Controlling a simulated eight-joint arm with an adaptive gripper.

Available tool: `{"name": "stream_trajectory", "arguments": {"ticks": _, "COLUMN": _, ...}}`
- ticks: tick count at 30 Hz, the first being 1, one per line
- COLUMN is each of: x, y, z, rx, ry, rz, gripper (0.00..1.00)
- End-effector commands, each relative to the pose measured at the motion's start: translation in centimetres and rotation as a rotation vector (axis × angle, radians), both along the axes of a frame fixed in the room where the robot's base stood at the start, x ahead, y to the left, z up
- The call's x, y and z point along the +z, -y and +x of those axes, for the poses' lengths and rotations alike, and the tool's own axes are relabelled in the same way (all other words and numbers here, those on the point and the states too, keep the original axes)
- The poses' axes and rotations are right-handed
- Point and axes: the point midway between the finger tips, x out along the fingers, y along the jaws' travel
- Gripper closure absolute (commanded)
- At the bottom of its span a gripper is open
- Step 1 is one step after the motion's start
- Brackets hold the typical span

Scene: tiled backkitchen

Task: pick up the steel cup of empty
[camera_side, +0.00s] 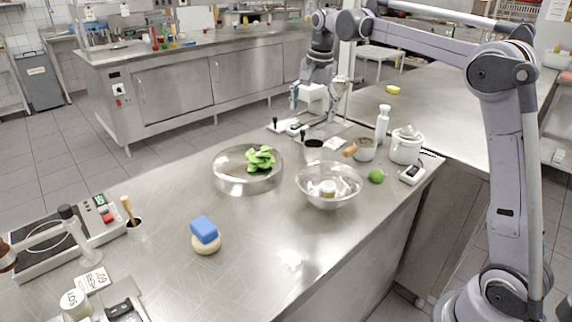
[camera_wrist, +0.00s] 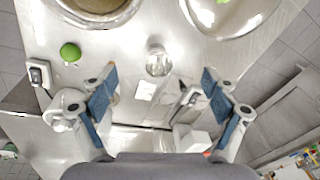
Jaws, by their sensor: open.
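The steel cup (camera_side: 313,151) stands upright on the steel worktop between the wide pan and the clear bowl, its dark mouth facing up. In the wrist view the cup (camera_wrist: 158,62) shows near the middle, beyond and between my two blue-padded fingers. My gripper (camera_side: 320,100) hangs above the back part of the worktop in the side view, higher than the cup. My gripper (camera_wrist: 159,75) is open, with nothing between its fingers. I cannot see the cup's inside clearly.
A wide pan with green leaves (camera_side: 233,178), a clear bowl (camera_side: 317,193), a lime (camera_side: 376,176), a wooden-handled pot (camera_side: 366,149), a white lidded pot (camera_side: 405,148) and a white bottle (camera_side: 383,123) surround the cup.

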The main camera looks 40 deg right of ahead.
Motion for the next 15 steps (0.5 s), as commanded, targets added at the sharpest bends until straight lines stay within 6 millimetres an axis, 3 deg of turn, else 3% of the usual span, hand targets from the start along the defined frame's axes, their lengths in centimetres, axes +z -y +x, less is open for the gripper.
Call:
{"name": "stream_trajectory", "arguments": {"ticks": 6, "x": -2.3, "y": 3.7, "z": 3.1, "rx": -0.232, "ry": -0.081, "rz": 0.043, "gripper": 0.13}}
{"name": "stream_trajectory", "arguments": {"ticks": 15, "x": -4.4, "y": 6.0, "z": 4.3, "rx": -0.394, "ry": -0.139, "rz": 0.065, "gripper": 0.13}}
